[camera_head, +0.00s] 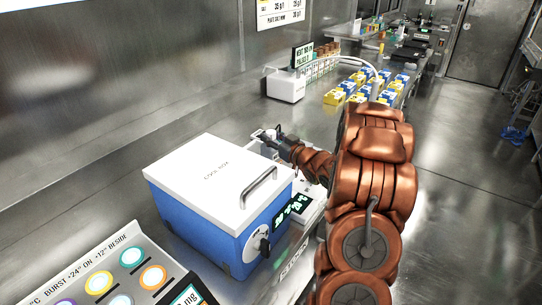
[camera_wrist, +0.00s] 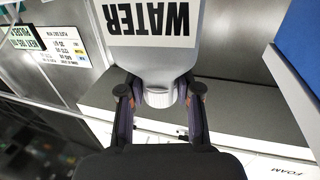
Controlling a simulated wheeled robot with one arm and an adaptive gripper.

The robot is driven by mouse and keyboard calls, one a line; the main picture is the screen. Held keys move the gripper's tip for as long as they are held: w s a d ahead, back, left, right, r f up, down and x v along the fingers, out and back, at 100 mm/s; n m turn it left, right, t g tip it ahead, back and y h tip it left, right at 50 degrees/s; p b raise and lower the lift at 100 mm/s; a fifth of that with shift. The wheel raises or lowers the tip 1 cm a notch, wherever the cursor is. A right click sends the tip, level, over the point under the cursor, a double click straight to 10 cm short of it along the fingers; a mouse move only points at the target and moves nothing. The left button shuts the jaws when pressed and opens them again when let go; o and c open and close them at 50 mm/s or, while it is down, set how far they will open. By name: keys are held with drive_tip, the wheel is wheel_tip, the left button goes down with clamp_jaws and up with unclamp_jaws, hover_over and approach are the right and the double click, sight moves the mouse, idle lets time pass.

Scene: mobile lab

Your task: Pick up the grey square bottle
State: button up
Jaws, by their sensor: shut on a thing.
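The grey square bottle (camera_wrist: 150,58) fills the top middle of the wrist view. Its label reads WATER, upside down in this picture. My gripper (camera_wrist: 160,93) has one finger on each side of the bottle's narrow neck (camera_wrist: 160,97) and is shut on it. In the head view my gripper (camera_head: 272,138) is behind the cool box, over the metal counter. The bottle is hard to make out there, and whether its base touches the counter cannot be told.
The blue cool box (camera_head: 205,225) with its white lid and handle stands close in front of my gripper. A white device (camera_head: 286,86) with a sign and several blue and yellow boxes (camera_head: 352,88) stand farther back. The counter (camera_head: 215,115) is bare left of my gripper.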

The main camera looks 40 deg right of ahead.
clamp_jaws()
idle(0.4)
